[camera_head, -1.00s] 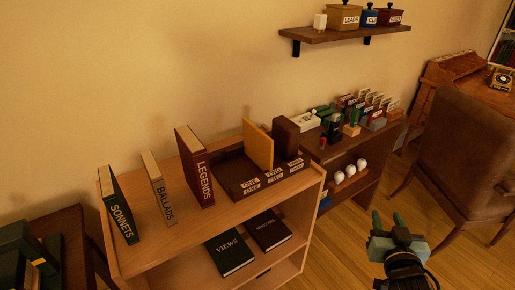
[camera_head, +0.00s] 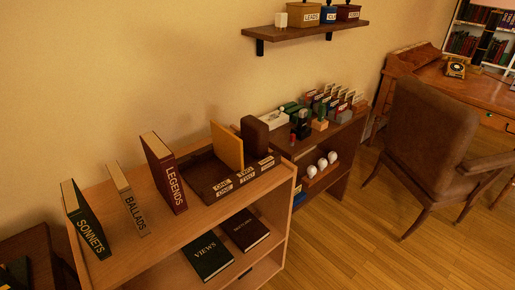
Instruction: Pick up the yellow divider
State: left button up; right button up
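The yellow divider (camera_head: 228,147) is a flat upright panel, leaning slightly. It stands in a dark brown tray (camera_head: 213,189) with labelled front compartments, on top of the wooden shelf unit. A dark brown block (camera_head: 254,136) stands just right of it, close by. The divider's lower edge is hidden behind the tray's front wall, so I cannot tell exactly which compartment it is in. Neither of my grippers shows in the head view now.
Books labelled Legends (camera_head: 165,173), Ballads (camera_head: 127,199) and Sonnets (camera_head: 85,220) stand left of the tray. Two dark books lie on the lower shelf. A wall shelf (camera_head: 305,39) hangs above right. A brown chair (camera_head: 430,130) stands at right; the floor before it is clear.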

aim_at(229, 147)
jog(key=z, duration=0.9)
jog(key=i, duration=0.9)
jog(key=u, duration=2.8)
